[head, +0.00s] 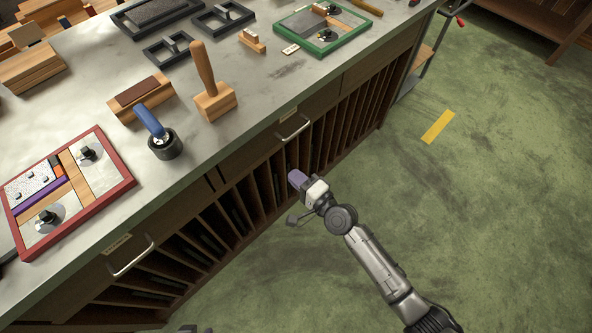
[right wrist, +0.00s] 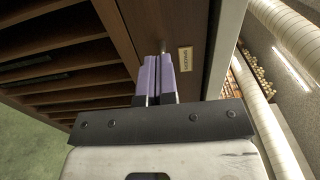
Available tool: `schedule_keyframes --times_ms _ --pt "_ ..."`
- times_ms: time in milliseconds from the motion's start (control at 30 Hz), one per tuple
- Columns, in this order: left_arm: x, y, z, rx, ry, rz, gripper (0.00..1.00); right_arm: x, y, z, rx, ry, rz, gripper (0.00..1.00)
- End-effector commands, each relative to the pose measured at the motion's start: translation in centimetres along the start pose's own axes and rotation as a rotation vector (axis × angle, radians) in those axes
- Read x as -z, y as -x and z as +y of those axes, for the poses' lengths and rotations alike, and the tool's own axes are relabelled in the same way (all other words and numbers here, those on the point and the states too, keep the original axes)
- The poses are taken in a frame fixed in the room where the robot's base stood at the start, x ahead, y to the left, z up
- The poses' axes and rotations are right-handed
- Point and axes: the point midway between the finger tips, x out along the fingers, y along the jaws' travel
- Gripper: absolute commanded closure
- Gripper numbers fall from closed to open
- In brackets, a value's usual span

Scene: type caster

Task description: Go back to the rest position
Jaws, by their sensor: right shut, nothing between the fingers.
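My right gripper (head: 297,179) has purple fingertips and hangs in front of the cabinet, below the bench top's front edge. Its two purple fingers also show in the right wrist view (right wrist: 155,82), side by side, shut with nothing between them. They point toward a wooden drawer front (right wrist: 140,22) with a small label (right wrist: 185,59). A small metal piece shows just beyond the fingertips; I cannot tell whether they touch it.
The bench top (head: 90,105) holds a red-framed tray (head: 128,186), a green-framed tray (head: 331,49), a wooden-handled block (head: 215,102) and a blue-handled roller (head: 165,146). Drawer handles (head: 293,128) (head: 132,258) stick out from the cabinet. The green floor (head: 480,190) at right is clear.

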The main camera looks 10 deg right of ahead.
Motion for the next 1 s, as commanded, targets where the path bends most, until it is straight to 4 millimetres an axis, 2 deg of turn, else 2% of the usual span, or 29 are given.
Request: schedule_keyframes --times_ms 267,367,467,567,667,767,833,967,1000 --pt "0.1 0.1 0.1 -0.004 0.005 0.001 0.58 -0.1 0.6 0.0 0.0 0.038 -0.002 1.0" --pt "0.1 0.1 0.1 -0.003 0.004 0.001 0.58 -1.3 0.6 1.0 -0.059 0.137 -0.083 1.0" --pt "0.1 0.1 0.0 -0.001 0.002 0.001 0.58 -3.2 1.2 3.0 -0.167 0.33 -0.225 1.0" --pt "0.1 0.1 0.0 0.001 -0.001 0.0 0.58 -4.9 2.3 3.4 -0.267 0.597 -0.387 1.0" --pt "0.0 0.1 -0.1 0.004 -0.004 0.0 0.58 -5.0 3.9 2.8 -0.365 0.861 -0.503 1.0" --pt "0.0 0.1 -0.3 0.007 -0.008 -0.001 0.58 -3.9 5.6 1.3 -0.473 1.088 -0.565 1.0" --pt "0.1 0.5 -0.3 0.007 -0.009 -0.001 0.58 -3.0 7.6 0.0 -0.568 1.212 -0.587 1.0" --pt "0.6 1.9 -0.3 0.007 -0.009 -0.001 0.58 -1.2 13.2 -2.5 -0.791 1.35 -0.584 1.0" --pt "0.8 2.4 -0.4 0.007 -0.009 0.0 0.58 -0.8 15.3 -3.3 -0.861 1.362 -0.569 1.0"
